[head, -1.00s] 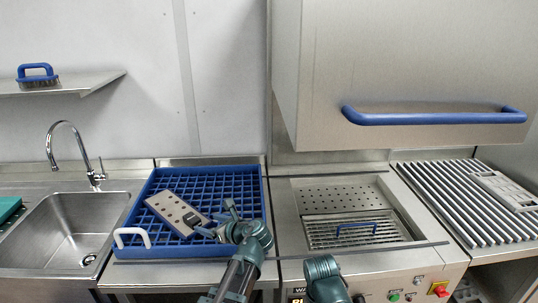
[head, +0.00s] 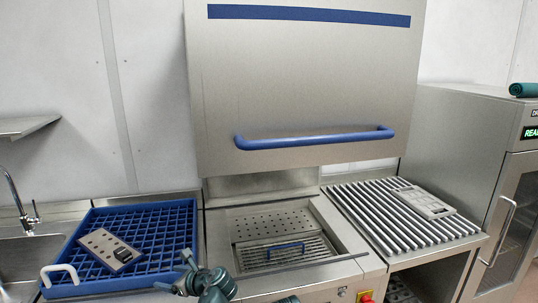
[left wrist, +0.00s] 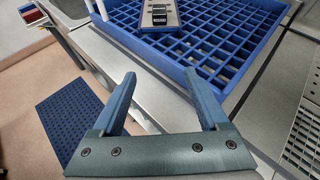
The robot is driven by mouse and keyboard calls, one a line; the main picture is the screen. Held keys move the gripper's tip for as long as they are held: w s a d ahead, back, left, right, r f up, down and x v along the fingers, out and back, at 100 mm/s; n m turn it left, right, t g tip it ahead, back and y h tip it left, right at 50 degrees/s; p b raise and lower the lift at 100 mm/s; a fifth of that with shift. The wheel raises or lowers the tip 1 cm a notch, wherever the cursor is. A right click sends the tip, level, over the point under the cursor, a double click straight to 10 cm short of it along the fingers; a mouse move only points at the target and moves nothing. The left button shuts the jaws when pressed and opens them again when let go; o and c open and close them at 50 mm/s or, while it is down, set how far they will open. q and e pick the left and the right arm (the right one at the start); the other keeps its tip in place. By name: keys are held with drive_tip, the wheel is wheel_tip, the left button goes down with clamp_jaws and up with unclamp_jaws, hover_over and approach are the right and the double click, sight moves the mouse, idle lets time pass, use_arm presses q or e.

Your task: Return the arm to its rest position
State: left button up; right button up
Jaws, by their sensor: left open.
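My left gripper (head: 178,274) is open and empty in front of the blue rack's front right corner in the head view. In the left wrist view its two fingers (left wrist: 160,76) stand apart with nothing between them, over the counter edge beside the rack. The blue rack (head: 191,216) sits on the counter with a grey plate (head: 95,240) lying in it, apart from the gripper. A teal piece of my other arm barely shows at the bottom edge; my right gripper is not seen.
The washer hood (head: 300,90) with its blue handle (head: 315,138) is raised over an open basin (head: 270,218). A slatted rack (head: 375,215) holding a grey mould is to its right. A sink (head: 20,255) is at left. A blue mat (left wrist: 72,112) lies on the floor.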

use_arm(q)
drive_tip(key=s+d+f+n+g+h, duration=0.3)
drive_tip(key=s+d+f+n+h, duration=0.2)
drive_tip(key=s+d+n, duration=0.4)
drive_tip(key=s+d+f+n+g+h, duration=0.4)
drive_tip(key=s+d+f+n, duration=0.4)
drive_tip(key=d, duration=0.5)
drive_tip(key=s+n+h, duration=0.1)
drive_tip(key=n, duration=0.1)
drive_tip(key=shift+s+n, duration=0.3)
drive_tip(key=shift+n, duration=0.1)
